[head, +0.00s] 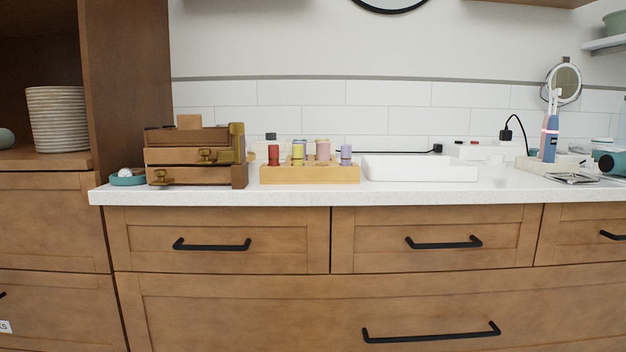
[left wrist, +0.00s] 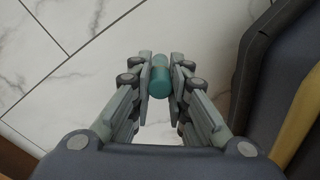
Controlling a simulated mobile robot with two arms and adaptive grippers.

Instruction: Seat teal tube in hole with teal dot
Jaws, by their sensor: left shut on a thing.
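The teal tube (left wrist: 159,80) is held between the fingers of my left gripper (left wrist: 160,78), which is shut on it. The left wrist view shows it above a pale marble-look floor. Neither gripper shows in the head view. A wooden rack (head: 310,174) with several coloured tubes stands on the white counter. I see a red tube (head: 273,155), a yellow one (head: 298,154), a pink one (head: 323,151) and a lilac one (head: 346,153). The rack's holes and any teal dot are too small or hidden to make out.
A wooden drawer box (head: 196,157) stands left of the rack, with a teal dish (head: 127,178) beside it. A white tray (head: 420,168) lies right of the rack. An electric toothbrush (head: 550,138) and a round mirror (head: 567,82) stand further right. Drawers with black handles front the counter.

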